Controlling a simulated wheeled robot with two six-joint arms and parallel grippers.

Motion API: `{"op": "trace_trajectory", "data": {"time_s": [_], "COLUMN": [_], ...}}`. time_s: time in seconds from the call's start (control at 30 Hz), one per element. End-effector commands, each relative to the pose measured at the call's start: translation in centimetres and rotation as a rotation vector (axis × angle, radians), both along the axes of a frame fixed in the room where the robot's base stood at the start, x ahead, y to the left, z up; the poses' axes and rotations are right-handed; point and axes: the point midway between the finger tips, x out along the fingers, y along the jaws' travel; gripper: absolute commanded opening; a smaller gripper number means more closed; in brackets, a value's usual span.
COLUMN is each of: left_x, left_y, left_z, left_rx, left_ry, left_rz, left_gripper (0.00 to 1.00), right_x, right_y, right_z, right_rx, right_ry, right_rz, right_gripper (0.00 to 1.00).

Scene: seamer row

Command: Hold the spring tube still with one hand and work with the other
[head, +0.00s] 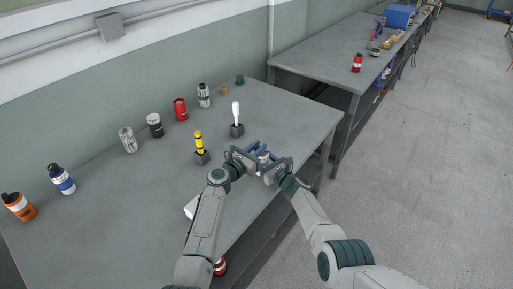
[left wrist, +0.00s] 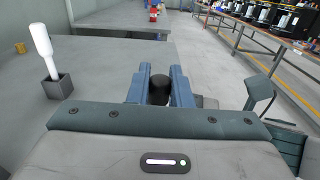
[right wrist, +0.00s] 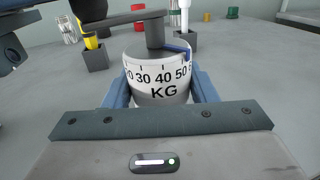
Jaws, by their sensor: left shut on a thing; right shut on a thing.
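The spring tube (right wrist: 158,80) is a white cylinder marked with a KG scale in the right wrist view. A grey crank arm (right wrist: 130,17) lies across its top and ends in a dark knob (right wrist: 88,8) at the upper left. My right gripper (head: 270,166) is shut around the tube, one blue finger on each side. My left gripper (head: 259,153) is shut on the black knob, which shows between its blue fingers in the left wrist view (left wrist: 158,92). In the head view the two grippers meet near the bench edge and mostly hide the tube.
On the grey bench (head: 110,215) stand a yellow-handled tool (head: 199,142) and a white-handled tool (head: 236,112) in dark blocks. Several cans and bottles, including a red can (head: 180,110), line the wall. A second bench (head: 330,62) stands beyond, with open floor to the right.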

Motion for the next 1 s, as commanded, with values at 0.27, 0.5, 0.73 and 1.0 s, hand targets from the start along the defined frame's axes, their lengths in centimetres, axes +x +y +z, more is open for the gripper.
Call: {"op": "trace_trajectory", "data": {"time_s": [0.27,0.5,0.73,1.0], "left_x": [0.0,0.0,-1.0,-5.2], "left_y": [0.0,0.0,0.8,3.8], "left_z": [0.0,0.0,-0.2,-0.1], "left_rx": [-0.001,0.0,0.002,0.004], "left_ry": [0.001,0.0,0.0,0.0], "left_rz": [-0.002,-0.003,-0.001,-0.002], "left_gripper": [0.34,0.39,0.39,0.39], "right_x": [0.0,0.0,0.0,0.0], "right_y": [0.1,0.0,0.0,0.0], "right_z": [0.0,0.0,0.0,0.0], "right_rx": [0.001,0.001,0.001,0.001], "right_ry": [0.0,0.001,0.001,0.001], "right_rz": [0.001,0.0,0.0,0.0], "right_gripper": [0.25,0.25,0.25,0.25]}}
